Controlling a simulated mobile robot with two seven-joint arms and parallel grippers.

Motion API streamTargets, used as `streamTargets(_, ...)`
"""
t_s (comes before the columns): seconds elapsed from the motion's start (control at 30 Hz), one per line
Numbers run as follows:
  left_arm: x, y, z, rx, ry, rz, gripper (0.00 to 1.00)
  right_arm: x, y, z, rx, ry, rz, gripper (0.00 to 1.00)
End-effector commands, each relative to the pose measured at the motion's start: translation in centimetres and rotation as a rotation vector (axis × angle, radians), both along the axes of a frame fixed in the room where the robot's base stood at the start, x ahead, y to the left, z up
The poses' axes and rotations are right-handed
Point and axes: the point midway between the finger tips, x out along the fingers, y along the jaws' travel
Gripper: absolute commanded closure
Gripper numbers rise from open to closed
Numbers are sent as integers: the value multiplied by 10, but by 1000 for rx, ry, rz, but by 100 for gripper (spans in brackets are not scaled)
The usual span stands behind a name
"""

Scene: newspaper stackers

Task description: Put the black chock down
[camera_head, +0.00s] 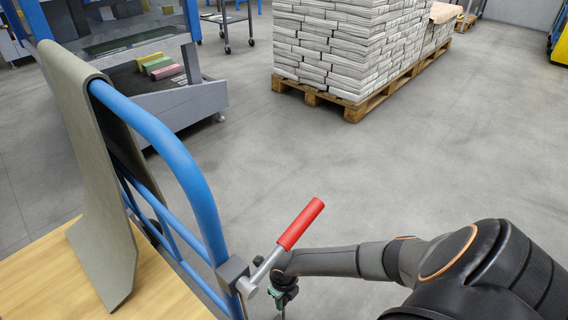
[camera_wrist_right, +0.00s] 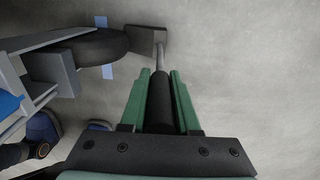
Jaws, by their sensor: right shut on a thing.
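In the right wrist view, my right gripper (camera_wrist_right: 161,76) is shut on the black grip (camera_wrist_right: 160,105) of the chock, with one green finger on each side. A thin metal rod runs from the grip to the dark chock block (camera_wrist_right: 148,39). The block is beside the dark wheel (camera_wrist_right: 97,47) of the cart; I cannot tell whether they touch or whether the block rests on the floor. In the head view, my right gripper (camera_head: 284,291) is low beside the blue cart, and the chock is mostly hidden. My left gripper is not in view.
The blue cart frame (camera_head: 196,178) carries a red-handled lever (camera_head: 300,224) close to my right arm. A grey-green cloth (camera_head: 95,190) hangs over its rail above a wooden deck (camera_head: 165,290). Newspaper stacks (camera_head: 345,45) stand on a pallet (camera_head: 352,108) behind. The grey floor between is clear.

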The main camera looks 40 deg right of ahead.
Motion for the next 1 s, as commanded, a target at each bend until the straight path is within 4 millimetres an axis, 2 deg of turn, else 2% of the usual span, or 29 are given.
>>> streamTargets(0.27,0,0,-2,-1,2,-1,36,1,1,-3,2,-2,0,100)
streamTargets(0.3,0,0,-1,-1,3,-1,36,0,1,-2,1,-1,1,66)
streamTargets(0.53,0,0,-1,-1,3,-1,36,0,0,-2,1,0,1,40)
streamTargets(0.83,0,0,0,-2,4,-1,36,0,0,1,0,0,0,40)
streamTargets(1.0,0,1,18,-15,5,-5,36,1,0,26,1,-2,2,40)
